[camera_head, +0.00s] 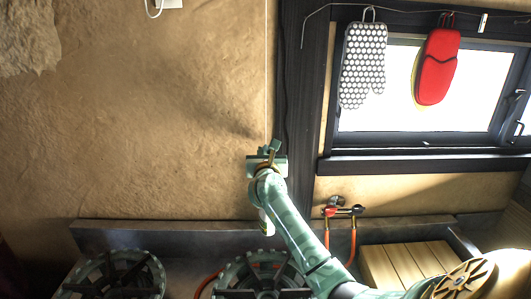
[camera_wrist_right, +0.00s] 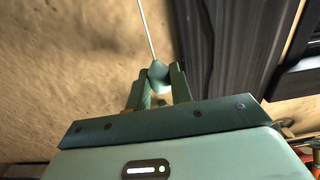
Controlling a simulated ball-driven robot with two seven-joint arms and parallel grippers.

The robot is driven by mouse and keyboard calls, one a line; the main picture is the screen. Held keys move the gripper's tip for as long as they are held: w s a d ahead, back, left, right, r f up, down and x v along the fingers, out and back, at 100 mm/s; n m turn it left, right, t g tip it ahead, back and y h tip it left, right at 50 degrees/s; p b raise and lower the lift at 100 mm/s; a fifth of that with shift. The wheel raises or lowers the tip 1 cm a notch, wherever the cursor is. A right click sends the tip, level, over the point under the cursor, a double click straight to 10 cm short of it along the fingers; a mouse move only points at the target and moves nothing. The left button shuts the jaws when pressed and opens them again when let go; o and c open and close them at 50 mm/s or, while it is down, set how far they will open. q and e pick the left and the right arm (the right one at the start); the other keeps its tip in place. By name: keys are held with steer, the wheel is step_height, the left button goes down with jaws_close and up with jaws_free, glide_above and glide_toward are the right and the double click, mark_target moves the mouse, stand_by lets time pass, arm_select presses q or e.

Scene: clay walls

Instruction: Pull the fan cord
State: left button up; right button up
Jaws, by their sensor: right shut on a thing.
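The fan cord (camera_head: 266,70) is a thin pale line hanging straight down the clay wall in the head view. It also shows in the right wrist view (camera_wrist_right: 146,30), where it runs up from a small teal pull (camera_wrist_right: 158,73) at its lower end. My right gripper (camera_head: 270,147) is at the cord's lower end, in front of the wall. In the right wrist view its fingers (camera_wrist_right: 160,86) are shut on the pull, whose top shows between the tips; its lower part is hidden. My left gripper is not in view. The fan itself is not in view.
A dark post (camera_head: 297,100) and window frame (camera_head: 425,163) stand just right of the cord. A dotted oven mitt (camera_head: 363,65) and a red mitt (camera_head: 437,68) hang there. Below are gas burners (camera_head: 115,275), orange hoses (camera_head: 327,236) and a slatted wooden board (camera_head: 405,262).

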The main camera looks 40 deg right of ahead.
steer(key=shift+f, duration=0.3)
steer(key=shift+r, duration=0.3)
steer(key=shift+r+p, duration=0.3)
steer(key=shift+p, duration=0.2)
steer(key=o, duration=1.8)
steer(key=shift+c, duration=0.2)
